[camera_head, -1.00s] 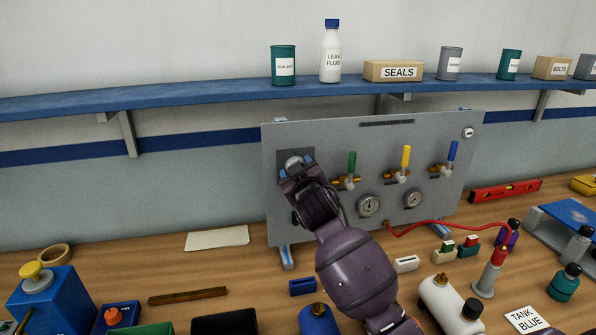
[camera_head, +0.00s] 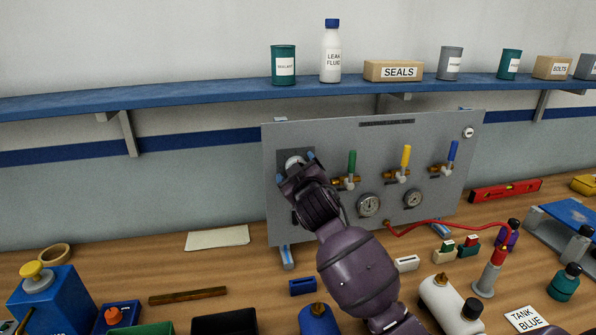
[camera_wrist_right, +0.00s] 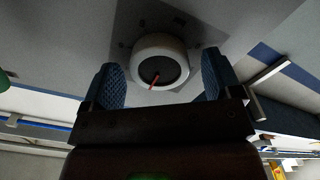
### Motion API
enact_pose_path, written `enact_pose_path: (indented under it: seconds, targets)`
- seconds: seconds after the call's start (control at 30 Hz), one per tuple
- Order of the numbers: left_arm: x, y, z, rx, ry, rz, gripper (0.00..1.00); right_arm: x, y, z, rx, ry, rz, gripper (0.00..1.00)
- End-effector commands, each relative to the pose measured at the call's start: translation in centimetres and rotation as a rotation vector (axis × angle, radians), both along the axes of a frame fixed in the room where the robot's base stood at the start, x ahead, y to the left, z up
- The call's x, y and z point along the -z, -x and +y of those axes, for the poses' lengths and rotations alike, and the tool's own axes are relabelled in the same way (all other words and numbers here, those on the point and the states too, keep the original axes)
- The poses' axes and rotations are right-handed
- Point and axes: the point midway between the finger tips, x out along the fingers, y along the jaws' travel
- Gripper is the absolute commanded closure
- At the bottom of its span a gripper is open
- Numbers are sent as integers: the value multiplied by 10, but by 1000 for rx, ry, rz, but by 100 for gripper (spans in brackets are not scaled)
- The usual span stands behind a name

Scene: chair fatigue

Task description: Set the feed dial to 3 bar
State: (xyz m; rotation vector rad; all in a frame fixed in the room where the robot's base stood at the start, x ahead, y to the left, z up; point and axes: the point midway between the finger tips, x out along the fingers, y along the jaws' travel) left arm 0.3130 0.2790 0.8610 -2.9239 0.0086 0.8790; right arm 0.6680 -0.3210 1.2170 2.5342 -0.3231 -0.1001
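The feed dial (camera_head: 292,162) is a round pale knob on a dark plate at the left of the grey panel (camera_head: 330,140). In the right wrist view the dial (camera_wrist_right: 160,48) has a pale rim, a dark face and a red pointer line toward the picture's bottom, slightly left. Its scale marks are not readable. My right gripper (camera_head: 296,168) is at the dial in the head view. In the wrist view its two blue pads (camera_wrist_right: 160,80) are apart, one on each side of the knob, with visible gaps. My left gripper is not in view.
The panel also carries green (camera_head: 352,163), yellow (camera_head: 405,158) and blue (camera_head: 453,152) valve handles and two gauges (camera_head: 369,205). A red hose (camera_head: 440,223) runs from the panel to the right. Bottles and blocks crowd the bench front. A blue shelf (camera_head: 220,91) is above.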

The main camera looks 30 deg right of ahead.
Motion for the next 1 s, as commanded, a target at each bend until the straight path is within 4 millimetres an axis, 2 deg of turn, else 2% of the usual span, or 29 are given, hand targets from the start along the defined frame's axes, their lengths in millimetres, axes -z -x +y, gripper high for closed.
enact_pose_path:
  seconds: [0.23, 0.37, 0.47, 0.8, 1.0]
  targets:
    - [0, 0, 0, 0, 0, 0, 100, 0, 1, 0, -1, -1, -1, 16]
    - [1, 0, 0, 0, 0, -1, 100, 0, 8, 2, -1, -1, -2, 16]
    - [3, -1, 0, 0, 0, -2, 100, 0, 20, 5, -1, -2, -2, 16]
    - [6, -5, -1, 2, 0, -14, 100, 1, 77, 20, -1, -1, -2, 16]
    - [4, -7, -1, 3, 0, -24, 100, 0, 98, 26, -1, -1, -1, 16]
